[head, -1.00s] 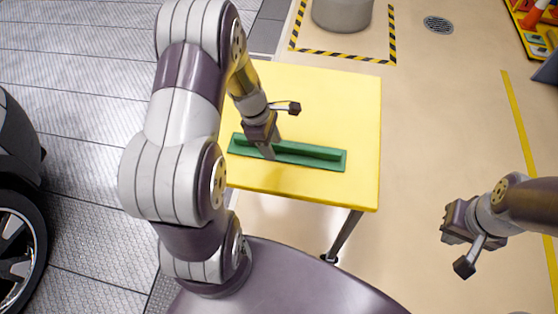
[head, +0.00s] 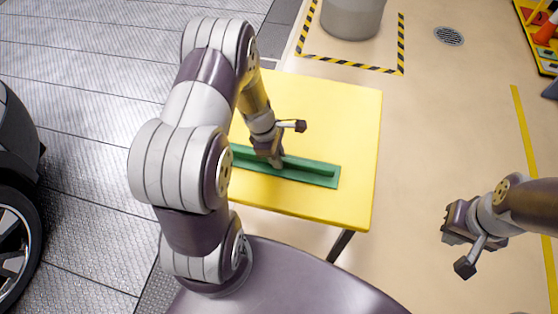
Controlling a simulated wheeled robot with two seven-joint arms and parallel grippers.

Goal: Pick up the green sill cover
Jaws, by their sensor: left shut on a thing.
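The green sill cover (head: 308,172) is a long strip with a raised rib along it. It shows over the yellow table top (head: 345,120), its left end hidden behind my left arm. My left gripper (head: 276,163) points down at the middle of the cover and is shut on its rib. I cannot tell whether the cover is clear of the table. My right gripper (head: 455,240) hangs over the floor at the right, away from the table.
A dark car wheel (head: 18,245) is at the left edge. A grey bin (head: 352,15) stands inside black and yellow floor tape behind the table. The floor right of the table is clear.

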